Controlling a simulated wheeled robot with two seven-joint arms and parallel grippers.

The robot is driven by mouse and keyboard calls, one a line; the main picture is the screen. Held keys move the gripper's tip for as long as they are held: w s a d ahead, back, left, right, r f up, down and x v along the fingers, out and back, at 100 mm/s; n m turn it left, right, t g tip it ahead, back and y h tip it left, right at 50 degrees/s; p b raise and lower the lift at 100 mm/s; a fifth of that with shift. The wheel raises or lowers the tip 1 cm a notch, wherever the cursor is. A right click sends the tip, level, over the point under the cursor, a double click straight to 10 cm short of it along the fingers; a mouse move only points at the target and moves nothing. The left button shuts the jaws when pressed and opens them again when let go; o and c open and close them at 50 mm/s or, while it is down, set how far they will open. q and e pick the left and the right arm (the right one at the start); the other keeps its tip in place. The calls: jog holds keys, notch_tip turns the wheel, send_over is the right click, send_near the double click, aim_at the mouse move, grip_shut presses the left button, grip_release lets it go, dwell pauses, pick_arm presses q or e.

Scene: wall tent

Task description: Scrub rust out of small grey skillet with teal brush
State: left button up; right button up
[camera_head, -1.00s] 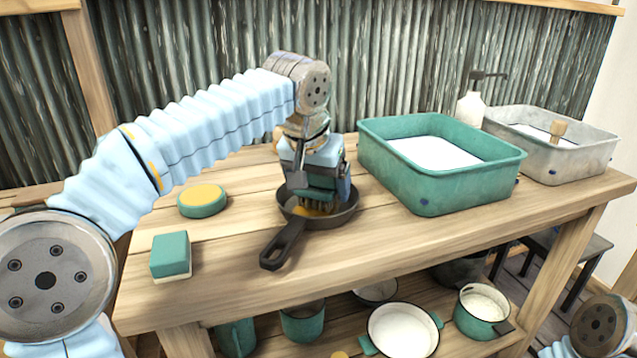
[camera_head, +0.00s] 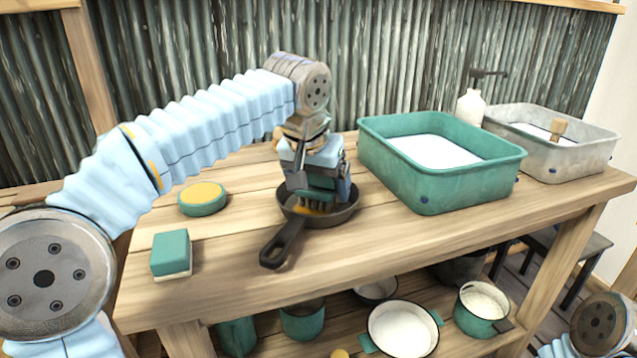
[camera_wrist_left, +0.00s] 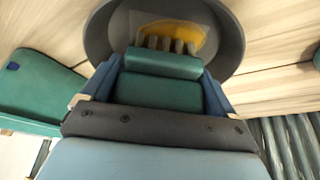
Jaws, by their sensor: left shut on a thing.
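The small grey skillet (camera_head: 345,213) sits on the wooden table with its dark handle toward the front left. My left gripper (camera_head: 318,188) is above it, pointing down, shut on the teal brush (camera_head: 325,197). The brush's bristles are down inside the pan; the gripper hides part of the pan floor. In the left wrist view the brush (camera_wrist_left: 160,90) lies between the fingers, bristles toward an orange-yellow rust patch (camera_wrist_left: 172,36) on the skillet floor (camera_wrist_left: 228,40). My right gripper is not in view.
A teal basin (camera_head: 440,190) and a grey basin (camera_head: 580,160) with pale contents stand at the right. A white pump bottle (camera_head: 470,108) is behind them. A round yellow-topped teal pad (camera_head: 202,199) and a teal sponge (camera_head: 171,254) lie left. Pots stand on the lower shelf.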

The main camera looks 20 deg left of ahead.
pick_arm(q)
jog(key=shift+f, duration=0.3)
jog(key=shift+s+b, duration=0.3)
jog(key=shift+s, duration=0.2)
jog(key=shift+s+a, duration=0.1)
jog(key=shift+s, duration=0.35)
jog(key=shift+s, duration=0.45)
